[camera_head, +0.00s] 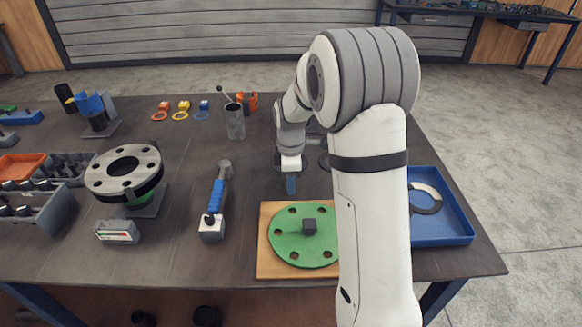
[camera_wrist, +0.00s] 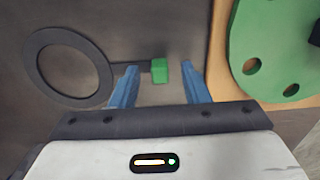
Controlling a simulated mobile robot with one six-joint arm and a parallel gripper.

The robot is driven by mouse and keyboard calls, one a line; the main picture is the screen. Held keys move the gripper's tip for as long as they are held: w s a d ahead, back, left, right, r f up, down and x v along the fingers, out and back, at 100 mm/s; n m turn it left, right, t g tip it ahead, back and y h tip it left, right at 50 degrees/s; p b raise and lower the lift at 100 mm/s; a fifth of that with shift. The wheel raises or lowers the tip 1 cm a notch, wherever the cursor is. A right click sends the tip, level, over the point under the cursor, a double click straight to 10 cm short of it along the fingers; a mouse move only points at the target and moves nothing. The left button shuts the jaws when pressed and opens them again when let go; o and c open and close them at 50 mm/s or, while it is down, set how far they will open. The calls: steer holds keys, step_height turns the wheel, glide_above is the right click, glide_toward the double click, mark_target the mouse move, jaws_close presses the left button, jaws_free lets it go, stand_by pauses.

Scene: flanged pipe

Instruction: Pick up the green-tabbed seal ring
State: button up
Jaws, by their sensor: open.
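The green-tabbed seal ring is a flat dark ring (camera_wrist: 30,66) lying on the table at the left of the wrist view. A thin dark stem joins it to a small green block tab (camera_wrist: 160,71). My gripper (camera_wrist: 160,78) is open, with its two blue fingers on either side of the tab. The tab shows in the gap, nearer the left finger, and does not appear gripped. In the head view my gripper (camera_head: 291,186) points down just behind the wooden board, and my arm hides much of the area around it.
A green flange disc (camera_head: 290,247) lies on a wooden board (camera_head: 267,268), close right of the fingers in the wrist view. A blue tray (camera_head: 455,238) is at right. Orange-, yellow- and blue-tabbed rings (camera_head: 181,115) and a grey cup (camera_head: 235,122) stand farther back. A blue-handled tool (camera_head: 216,197) lies left.

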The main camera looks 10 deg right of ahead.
steer(key=shift+f, duration=0.25)
steer(key=shift+c, duration=0.4)
jaws_close()
